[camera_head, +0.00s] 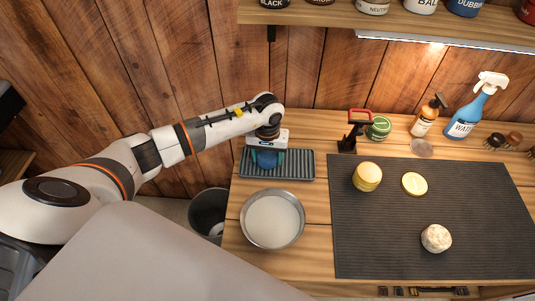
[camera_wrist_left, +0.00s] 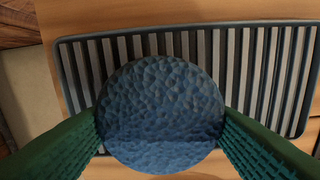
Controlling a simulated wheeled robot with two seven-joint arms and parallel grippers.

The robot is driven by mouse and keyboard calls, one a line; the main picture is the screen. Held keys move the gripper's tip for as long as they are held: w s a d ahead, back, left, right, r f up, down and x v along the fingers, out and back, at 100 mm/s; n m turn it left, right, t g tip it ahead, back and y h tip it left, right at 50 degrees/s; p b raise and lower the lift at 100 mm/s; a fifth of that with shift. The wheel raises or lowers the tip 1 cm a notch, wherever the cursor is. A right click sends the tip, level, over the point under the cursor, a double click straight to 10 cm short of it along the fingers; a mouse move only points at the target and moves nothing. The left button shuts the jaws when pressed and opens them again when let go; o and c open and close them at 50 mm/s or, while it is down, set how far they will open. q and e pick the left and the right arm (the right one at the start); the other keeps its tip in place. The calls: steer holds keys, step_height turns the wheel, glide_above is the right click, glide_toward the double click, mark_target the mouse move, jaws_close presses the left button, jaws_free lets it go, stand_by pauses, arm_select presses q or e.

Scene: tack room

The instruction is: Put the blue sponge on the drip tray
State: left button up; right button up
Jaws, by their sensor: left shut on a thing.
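The blue sponge (camera_head: 266,159) is round and pitted. My left gripper (camera_head: 267,154) is shut on it, and in the left wrist view the sponge (camera_wrist_left: 161,115) sits between the two green ridged fingers (camera_wrist_left: 160,135). The drip tray (camera_head: 300,165) is a dark ribbed rectangle on the bench. In the left wrist view the tray (camera_wrist_left: 265,75) lies behind the sponge, which covers part of its ribs. I cannot tell whether the sponge touches the tray. My right gripper is not in view.
A metal bowl of pale liquid (camera_head: 272,219) stands just in front of the tray. A black and red tool (camera_head: 353,131) and a green tin (camera_head: 379,128) stand to its right. A bin (camera_head: 207,212) is below left.

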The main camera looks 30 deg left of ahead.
mark_target(268, 154)
arm_select(q)
steer(key=shift+f+b, duration=0.2)
steer(key=shift+b, duration=0.1)
steer(key=o, duration=0.9)
steer(key=shift+r, duration=0.1)
steer(key=shift+o, duration=0.2)
steer(key=shift+r+p, duration=0.2)
steer(key=shift+p, duration=0.15)
steer(key=shift+w+r+b, duration=0.1)
steer(key=shift+r+b, duration=0.2)
step_height(268, 154, up, 11)
steer(key=b, duration=0.3)
steer(key=shift+r, duration=0.15)
